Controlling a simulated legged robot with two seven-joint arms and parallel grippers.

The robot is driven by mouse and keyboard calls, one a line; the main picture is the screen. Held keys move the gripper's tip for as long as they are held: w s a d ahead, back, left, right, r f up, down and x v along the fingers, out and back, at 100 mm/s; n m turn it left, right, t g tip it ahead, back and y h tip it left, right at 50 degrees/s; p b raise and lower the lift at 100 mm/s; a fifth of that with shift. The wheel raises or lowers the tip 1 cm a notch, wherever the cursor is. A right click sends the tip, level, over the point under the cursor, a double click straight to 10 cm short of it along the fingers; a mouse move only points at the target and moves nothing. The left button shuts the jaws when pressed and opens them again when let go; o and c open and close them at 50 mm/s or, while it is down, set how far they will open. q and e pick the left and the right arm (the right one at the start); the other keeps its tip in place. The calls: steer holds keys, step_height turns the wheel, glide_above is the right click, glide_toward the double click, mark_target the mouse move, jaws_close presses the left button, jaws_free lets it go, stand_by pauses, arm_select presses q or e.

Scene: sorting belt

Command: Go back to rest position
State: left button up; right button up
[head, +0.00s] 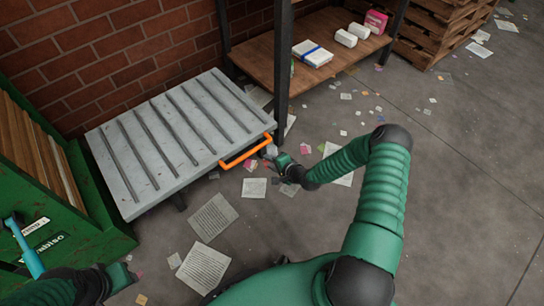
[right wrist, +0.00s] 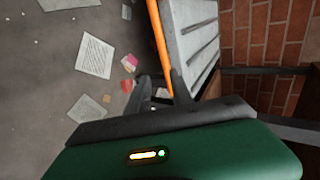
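The sorting belt (head: 150,125) is a grey slatted slab at the left of the head view, with an orange handle (head: 246,152) on its near right edge. My right gripper (head: 273,153) is at the right end of that handle. In the right wrist view its two dark fingers (right wrist: 160,92) stand apart, and the orange bar (right wrist: 158,35) runs down to between them. I see no clear grip on the bar. My left gripper (head: 122,277) is at the lower left of the head view, away from the belt; its fingers are too unclear to read.
A green bin (head: 75,232) with a blue-handled item (head: 26,250) stands at the left. A wooden shelf (head: 262,60) holds white packages and a pink box (head: 376,21). Pallets (head: 435,30) stand behind. Papers litter the floor; the floor at right is mostly clear.

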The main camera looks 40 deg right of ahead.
steer(key=shift+s+r, duration=0.35)
steer(key=shift+s, duration=0.25)
steer(key=s+a+r+n+g+p, duration=0.1)
steer(key=s+a+r+n+g, duration=0.2)
steer(key=s+a+r+n, duration=0.5)
steer(key=s+a+r+n+g+h, duration=0.1)
steer(key=s+a+r+n+g, duration=0.3)
steer(key=r, duration=0.5)
steer(key=s+a+r+n+g+p, duration=0.1)
steer(key=s+a+r+n+g, duration=0.1)
steer(key=s+a+r+n, duration=0.5)
step_height(320, 180, up, 39)
steer(key=d+m+p, duration=0.1)
steer(key=d+p, duration=0.1)
steer(key=p, duration=3.5)
steer(key=shift+s+d+f+m, duration=0.2)
steer(key=shift+s+d+m, duration=0.1)
steer(key=shift+d+m, duration=0.1)
